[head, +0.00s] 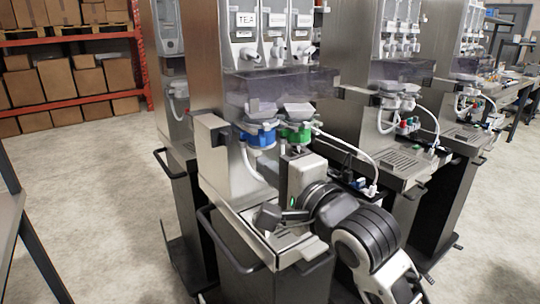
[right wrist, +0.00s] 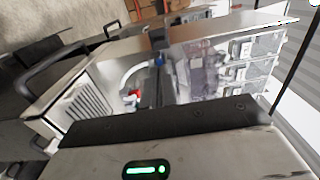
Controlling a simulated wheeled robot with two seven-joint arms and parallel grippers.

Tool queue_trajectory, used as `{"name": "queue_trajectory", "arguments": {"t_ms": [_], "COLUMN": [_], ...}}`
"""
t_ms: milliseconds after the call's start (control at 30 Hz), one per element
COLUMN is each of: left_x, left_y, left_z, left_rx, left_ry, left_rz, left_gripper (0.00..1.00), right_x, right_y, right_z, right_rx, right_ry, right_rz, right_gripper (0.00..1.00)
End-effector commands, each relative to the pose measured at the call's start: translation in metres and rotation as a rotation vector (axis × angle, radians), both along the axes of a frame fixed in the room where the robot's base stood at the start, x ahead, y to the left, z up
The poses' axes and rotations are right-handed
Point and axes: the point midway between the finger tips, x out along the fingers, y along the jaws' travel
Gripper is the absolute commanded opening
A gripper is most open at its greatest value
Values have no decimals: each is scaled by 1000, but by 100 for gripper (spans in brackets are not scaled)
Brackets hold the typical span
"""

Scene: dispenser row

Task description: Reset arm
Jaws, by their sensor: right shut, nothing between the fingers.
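My right arm comes in from the lower right in the head view and reaches over the front of the nearest dispenser machine (head: 220,160). My right gripper (head: 293,149) is shut and empty, close below the green valve collar (head: 297,135); I cannot tell whether it touches it. The blue valve collar (head: 260,137) is just to its left. The right wrist view shows the gripper's pale body with a green light along the bottom, but its fingertips are not visible there. My left gripper is not in view.
A metal drip tray (head: 260,245) lies below the wrist. Another dispenser with a grated tray (head: 405,160) stands close to the right, with a white hose (head: 350,147) between. Shelves of cardboard boxes (head: 68,75) stand back left. The floor at left (head: 100,210) is clear.

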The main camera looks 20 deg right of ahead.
Motion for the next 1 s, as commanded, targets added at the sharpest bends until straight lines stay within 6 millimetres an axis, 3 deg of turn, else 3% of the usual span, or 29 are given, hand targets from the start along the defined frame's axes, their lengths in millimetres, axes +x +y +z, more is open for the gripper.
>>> {"name": "queue_trajectory", "arguments": {"t_ms": [167,267,367,467,600,700,833,1000], "left_x": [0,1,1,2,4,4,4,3], "left_y": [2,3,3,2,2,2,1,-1], "left_z": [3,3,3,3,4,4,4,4], "left_rx": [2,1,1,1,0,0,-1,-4], "left_ry": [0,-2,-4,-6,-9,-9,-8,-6], "left_rz": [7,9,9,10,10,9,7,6], "left_gripper": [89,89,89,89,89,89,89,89], "right_x": [-4,-3,-5,-19,-60,-101,-152,-192], "right_y": [2,0,-5,-12,-20,-25,-29,-32], "right_z": [-3,-27,-80,-151,-251,-310,-364,-396], "right_rx": [-7,-79,-252,-505,-882,-1126,-1367,-1531], "right_ry": [2,16,42,70,99,109,101,79], "right_rz": [13,6,-3,9,87,180,306,412], "right_gripper": [0,0,0,0,0,0,0,0]}}
